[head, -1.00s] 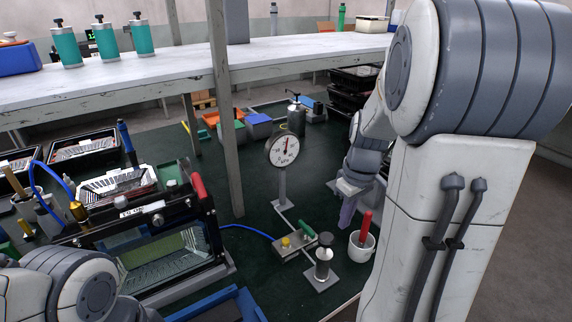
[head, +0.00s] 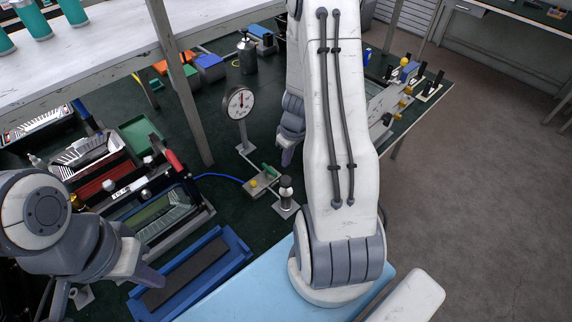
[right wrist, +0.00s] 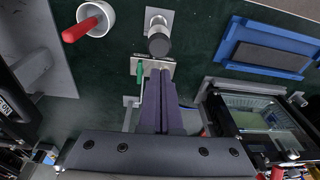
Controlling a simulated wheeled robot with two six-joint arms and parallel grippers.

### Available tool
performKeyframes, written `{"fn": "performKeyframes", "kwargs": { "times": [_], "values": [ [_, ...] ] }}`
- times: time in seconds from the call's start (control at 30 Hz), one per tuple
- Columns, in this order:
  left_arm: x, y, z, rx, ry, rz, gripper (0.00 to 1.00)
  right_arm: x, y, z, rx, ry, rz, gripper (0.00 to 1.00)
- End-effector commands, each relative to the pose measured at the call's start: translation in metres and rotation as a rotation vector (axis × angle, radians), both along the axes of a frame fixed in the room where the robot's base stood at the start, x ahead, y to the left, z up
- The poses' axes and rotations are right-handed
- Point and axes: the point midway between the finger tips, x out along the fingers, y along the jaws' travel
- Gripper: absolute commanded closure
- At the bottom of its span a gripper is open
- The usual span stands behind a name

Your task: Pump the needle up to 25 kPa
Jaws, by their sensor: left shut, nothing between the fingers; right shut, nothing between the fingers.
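The round white gauge (head: 239,102) stands upright on a post in the head view; its needle is too small to read for certain. In front of it are a small plate with a green lever (head: 268,169), a yellow knob (head: 253,184), and a pump with a black knob (head: 286,183). The black knob (right wrist: 159,46) and green lever (right wrist: 139,75) also show in the right wrist view. My right gripper (head: 287,159) is shut and empty, its tips close to the lever plate in the wrist view; contact cannot be told. My left gripper (head: 153,279) is shut and empty, beside a blue tray.
The blue tray (head: 238,247) with a dark pad lies at front left, beside a windowed housing in a fixture (head: 165,222). A white cup with a red handle (right wrist: 88,24) stands near the pump. A shelf post (head: 180,85) rises left of the gauge.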

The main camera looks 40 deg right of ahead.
Motion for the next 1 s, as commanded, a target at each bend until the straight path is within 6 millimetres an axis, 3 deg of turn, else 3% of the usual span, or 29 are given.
{"fn": "performKeyframes", "kwargs": {
  "times": [0.03, 0.1, 0.3, 0.73, 1.0],
  "values": [
    [0.000, 0.000, 0.019, 0.000, 0.000, 0.000, 1.00, -0.004, 0.001, 0.008, -0.004, 0.014, -0.002, 1.00],
    [0.000, 0.000, 0.027, 0.000, 0.000, -0.001, 1.00, -0.007, 0.000, 0.005, -0.015, 0.024, -0.004, 1.00],
    [0.000, 0.000, 0.036, 0.000, 0.000, -0.001, 1.00, -0.013, -0.001, -0.001, -0.034, 0.041, -0.008, 1.00],
    [0.000, 0.000, 0.032, 0.000, 0.000, -0.001, 1.00, -0.013, -0.001, -0.006, -0.036, 0.042, -0.008, 1.00],
    [0.000, 0.000, 0.007, 0.000, 0.000, -0.003, 1.00, -0.010, -0.001, -0.038, -0.036, 0.042, -0.009, 1.00]
  ]
}}
